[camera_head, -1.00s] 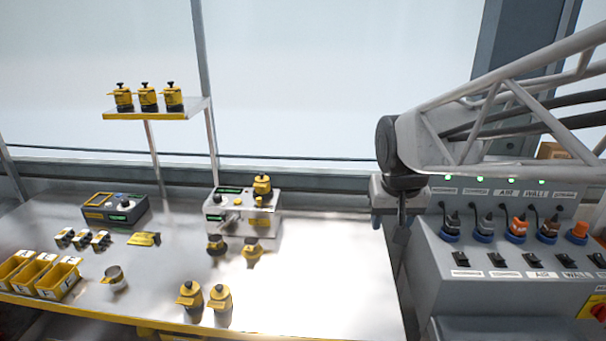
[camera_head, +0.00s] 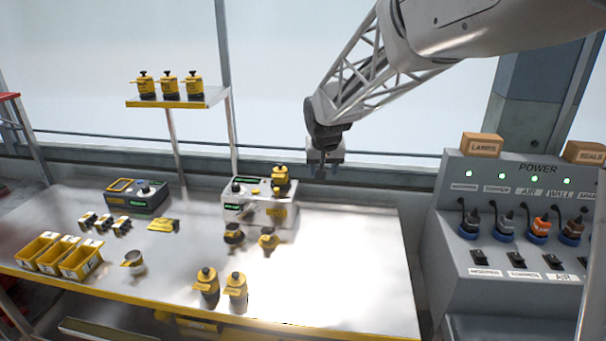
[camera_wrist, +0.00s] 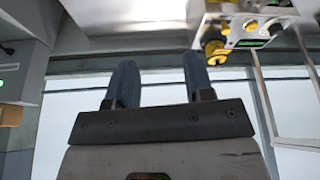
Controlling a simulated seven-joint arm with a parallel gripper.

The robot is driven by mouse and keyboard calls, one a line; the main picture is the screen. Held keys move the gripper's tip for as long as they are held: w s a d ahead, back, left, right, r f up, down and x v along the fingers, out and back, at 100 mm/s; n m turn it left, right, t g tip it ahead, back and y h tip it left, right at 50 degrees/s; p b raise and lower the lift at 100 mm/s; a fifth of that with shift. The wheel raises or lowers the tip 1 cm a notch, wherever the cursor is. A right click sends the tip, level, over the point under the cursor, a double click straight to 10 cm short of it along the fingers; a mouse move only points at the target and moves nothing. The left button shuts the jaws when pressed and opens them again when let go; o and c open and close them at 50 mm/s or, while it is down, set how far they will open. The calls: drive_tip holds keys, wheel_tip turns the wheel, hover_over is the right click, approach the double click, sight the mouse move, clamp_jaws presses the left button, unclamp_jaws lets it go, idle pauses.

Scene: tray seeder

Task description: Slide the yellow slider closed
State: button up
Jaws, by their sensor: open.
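The grey-white seeder box (camera_head: 236,213) stands on the steel table, with a yellow-and-black hopper (camera_head: 281,182) on its top right and small yellow parts on its top and front. Which of these is the yellow slider is too small to tell. In the wrist view the box (camera_wrist: 262,12) shows at the top right, beyond the fingers, with a yellow part (camera_wrist: 214,50) on it. My gripper (camera_head: 324,176) hangs in the air to the right of the hopper, apart from it. In the wrist view my gripper (camera_wrist: 160,72) is open and empty between its blue-grey fingers.
Black-and-yellow canisters (camera_head: 207,284) stand near the front edge. Yellow bins (camera_head: 80,262), a metal cup (camera_head: 134,262) and a dark control box (camera_head: 137,196) are on the left. A shelf (camera_head: 170,102) rises behind. The table's right side (camera_head: 350,270) is clear. A power console (camera_head: 520,215) stands right.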

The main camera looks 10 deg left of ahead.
drive_tip(key=n, duration=0.1)
approach(277, 189)
drive_tip(key=shift+w+d+f+y, duration=0.1)
drive_tip(key=shift+f+y, duration=0.2)
drive_tip(key=shift+f, duration=0.1)
drive_tip(key=shift+f, duration=0.1)
drive_tip(key=shift+x, duration=3.8)
drive_tip(key=shift+w, duration=0.15)
drive_tip(key=shift+c, duration=0.5)
clamp_jaws()
